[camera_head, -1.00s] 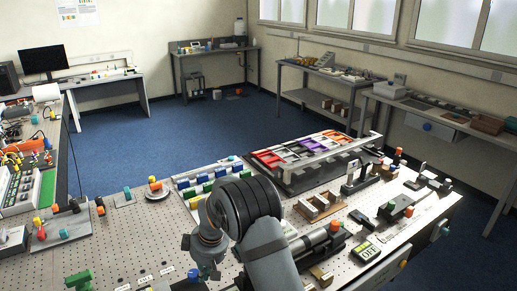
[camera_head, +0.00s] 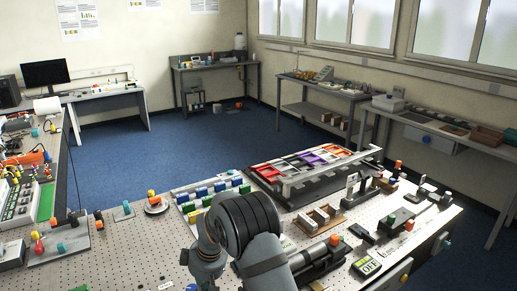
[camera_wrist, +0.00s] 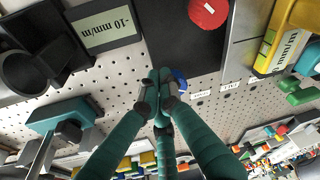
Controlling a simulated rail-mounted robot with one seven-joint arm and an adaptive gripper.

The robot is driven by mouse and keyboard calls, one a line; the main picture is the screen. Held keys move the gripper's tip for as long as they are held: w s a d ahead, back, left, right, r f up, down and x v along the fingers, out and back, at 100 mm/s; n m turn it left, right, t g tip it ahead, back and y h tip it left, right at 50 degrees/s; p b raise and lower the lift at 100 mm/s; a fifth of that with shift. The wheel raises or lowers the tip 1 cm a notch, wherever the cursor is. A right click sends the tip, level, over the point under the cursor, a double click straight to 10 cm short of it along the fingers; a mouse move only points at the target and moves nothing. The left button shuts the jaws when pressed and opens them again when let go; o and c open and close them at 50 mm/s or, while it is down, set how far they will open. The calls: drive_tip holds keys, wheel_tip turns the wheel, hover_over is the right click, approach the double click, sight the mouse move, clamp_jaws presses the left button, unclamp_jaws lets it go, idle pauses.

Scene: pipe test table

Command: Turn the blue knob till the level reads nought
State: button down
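In the wrist view a blue knob (camera_wrist: 180,80) shows only partly, at the right side of my gripper's tips; the rest is hidden behind them. A level readout (camera_wrist: 105,22) at the upper left, upside down, shows -10 mm/m. It stands on the perforated table. In the head view my own arm hides the fingertips and the blue knob.
A red round knob (camera_wrist: 207,12) sits on a dark plate near the gripper. A yellow instrument (camera_wrist: 285,50) with another mm/m readout stands at the right. A teal-topped clamp (camera_wrist: 62,115) is at the lower left. In the head view a tray of coloured compartments (camera_head: 312,162) lies beyond my arm.

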drive_tip(key=shift+s+a+b, duration=0.1)
drive_tip(key=shift+b, duration=0.4)
drive_tip(key=shift+r, duration=0.1)
drive_tip(key=p+v, duration=0.1)
drive_tip(key=v, duration=0.1)
drive_tip(key=p+v, duration=0.1)
drive_tip(key=a+p+v, duration=0.1)
drive_tip(key=v, duration=0.1)
drive_tip(key=shift+w+d+r+p, duration=0.15)
drive_tip(key=shift+w+r+p, duration=0.1)
drive_tip(key=shift+r+p, duration=0.2)
